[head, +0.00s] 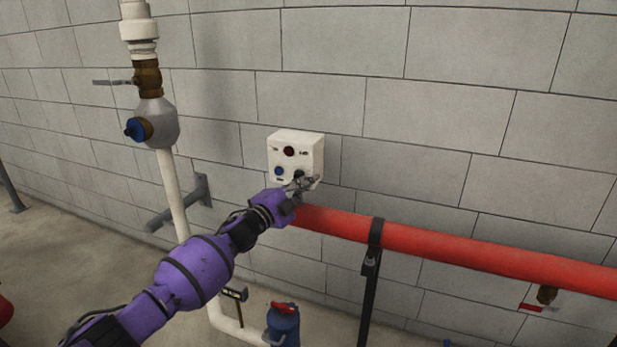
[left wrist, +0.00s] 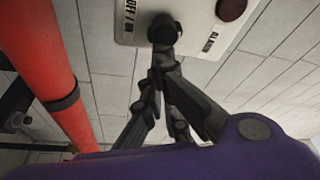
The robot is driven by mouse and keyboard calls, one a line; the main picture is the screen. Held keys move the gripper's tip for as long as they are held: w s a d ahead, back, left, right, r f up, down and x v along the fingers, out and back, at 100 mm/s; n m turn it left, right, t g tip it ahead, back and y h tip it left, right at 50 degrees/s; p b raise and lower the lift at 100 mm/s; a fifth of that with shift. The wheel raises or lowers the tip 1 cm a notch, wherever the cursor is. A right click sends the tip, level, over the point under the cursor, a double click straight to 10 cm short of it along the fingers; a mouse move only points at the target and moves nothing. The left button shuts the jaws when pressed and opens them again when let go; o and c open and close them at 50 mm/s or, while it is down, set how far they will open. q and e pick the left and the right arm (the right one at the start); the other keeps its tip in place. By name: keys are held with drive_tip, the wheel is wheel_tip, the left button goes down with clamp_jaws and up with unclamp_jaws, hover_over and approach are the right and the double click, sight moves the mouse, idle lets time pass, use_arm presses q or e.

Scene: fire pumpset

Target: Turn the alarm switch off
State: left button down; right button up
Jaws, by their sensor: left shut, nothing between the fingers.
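The alarm switch box (head: 296,143) is a small white panel on the block wall, with a dark red round lamp (head: 289,151) at its top and a blue button (head: 279,171) at its lower left. A black knob (left wrist: 163,29) sits by the "OFF / ON" label in the left wrist view; the lamp (left wrist: 231,9) shows beside it near the word "ALARM". My left gripper (head: 312,181) is shut and empty, its fingertips at the knob at the box's lower right. The fingertips (left wrist: 160,58) overlap the knob's lower edge; I cannot tell whether they touch. My right gripper is out of view.
A red horizontal pipe (head: 450,248) runs along the wall just below and right of the box, on a black post (head: 370,270). A white vertical pipe (head: 174,190) with a valve (head: 157,122) stands to the left. A blue fitting (head: 283,325) is low at the bottom.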

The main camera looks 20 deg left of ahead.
use_arm(q)
drive_tip(key=m, duration=0.2)
drive_tip(key=a+f+m+g, duration=0.1)
drive_tip(key=m, duration=0.1)
drive_tip(key=shift+w+f+p, duration=0.1)
drive_tip(key=shift+f+p, duration=0.2)
drive_tip(key=shift+p, duration=0.05)
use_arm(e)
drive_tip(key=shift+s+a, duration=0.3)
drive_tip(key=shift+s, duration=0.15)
use_arm(q)
drive_tip(key=shift+a, duration=0.15)
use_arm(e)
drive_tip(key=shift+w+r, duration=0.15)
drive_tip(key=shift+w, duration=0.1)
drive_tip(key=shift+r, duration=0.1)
